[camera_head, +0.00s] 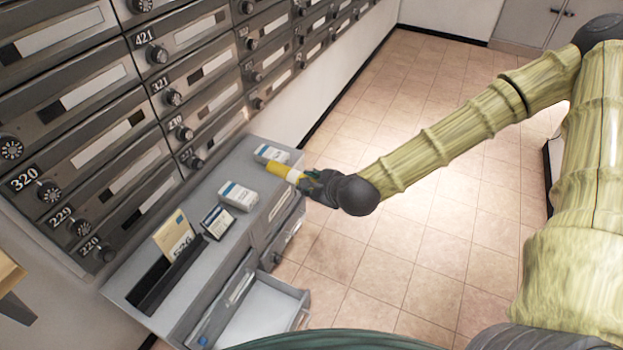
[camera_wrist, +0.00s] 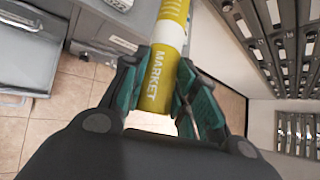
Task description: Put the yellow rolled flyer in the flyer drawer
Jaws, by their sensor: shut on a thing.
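The yellow rolled flyer (camera_head: 279,171) is a yellow tube with a white band, held over the right edge of the grey cabinet. In the wrist view the flyer (camera_wrist: 161,75) shows the word MARKET and points away from me. My gripper (camera_head: 312,183) is shut on it, with the green fingers (camera_wrist: 162,92) at its two sides. An open drawer (camera_head: 262,308) sticks out of the front of the cabinet at the lower middle. It looks empty in its visible part. I cannot read a label that marks it as the flyer drawer.
On the grey cabinet top (camera_head: 203,190) stand a white-blue box (camera_head: 238,195), another box (camera_head: 271,153), a small dark-framed card (camera_head: 217,222) and a dark holder (camera_head: 165,275) with an envelope (camera_head: 174,236). Mailboxes (camera_head: 110,110) line the wall. The tiled floor (camera_head: 400,250) is clear.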

